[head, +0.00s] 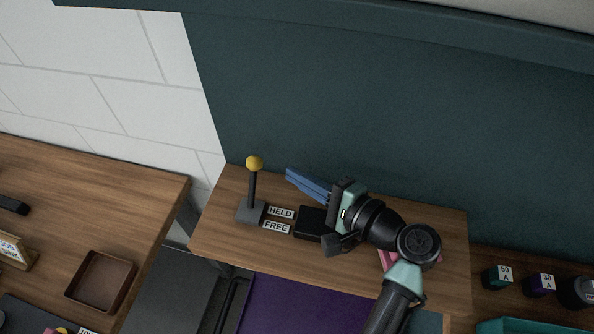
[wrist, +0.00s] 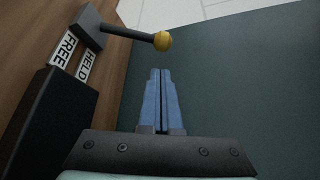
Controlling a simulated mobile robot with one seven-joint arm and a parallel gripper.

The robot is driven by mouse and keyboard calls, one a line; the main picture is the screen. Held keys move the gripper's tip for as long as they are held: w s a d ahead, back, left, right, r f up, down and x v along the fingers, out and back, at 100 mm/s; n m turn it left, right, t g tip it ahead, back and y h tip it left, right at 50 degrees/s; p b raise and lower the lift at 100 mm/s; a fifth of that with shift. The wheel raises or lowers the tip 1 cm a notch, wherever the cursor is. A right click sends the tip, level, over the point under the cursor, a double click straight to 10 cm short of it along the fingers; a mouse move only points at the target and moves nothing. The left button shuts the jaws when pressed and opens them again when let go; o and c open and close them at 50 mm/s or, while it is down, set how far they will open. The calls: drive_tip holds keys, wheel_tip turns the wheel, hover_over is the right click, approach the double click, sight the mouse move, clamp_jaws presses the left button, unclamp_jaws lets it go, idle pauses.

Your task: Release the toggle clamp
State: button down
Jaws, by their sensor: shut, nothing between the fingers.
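The toggle clamp has a dark lever (head: 253,188) with a yellow knob (head: 254,163), rising upright from a grey base (head: 250,211) on a wooden shelf. Beside the base lie a HELD label (head: 281,212) and a FREE label (head: 277,227). The knob also shows in the wrist view (wrist: 163,41), beyond and slightly right of the fingertips. My gripper (head: 289,174) has blue fingers pressed together and empty. It points left toward the lever, with a gap between the fingertips and the lever. In the wrist view the fingers (wrist: 160,72) lie parallel and closed.
A black block (head: 312,222) sits right of the labels, partly behind my gripper. A dark green wall panel (head: 380,120) rises behind the shelf (head: 215,238). A separate wooden counter with a brown tray (head: 101,281) is at left. Labelled knobs (head: 497,277) stand at far right.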

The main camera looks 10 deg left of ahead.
sight(253, 180)
drive_tip(key=p+x, duration=0.1)
drive_tip(key=x, duration=0.6)
drive_tip(key=shift+w+a, duration=0.2)
drive_tip(key=shift+a, duration=0.05)
drive_tip(key=shift+s, duration=0.2)
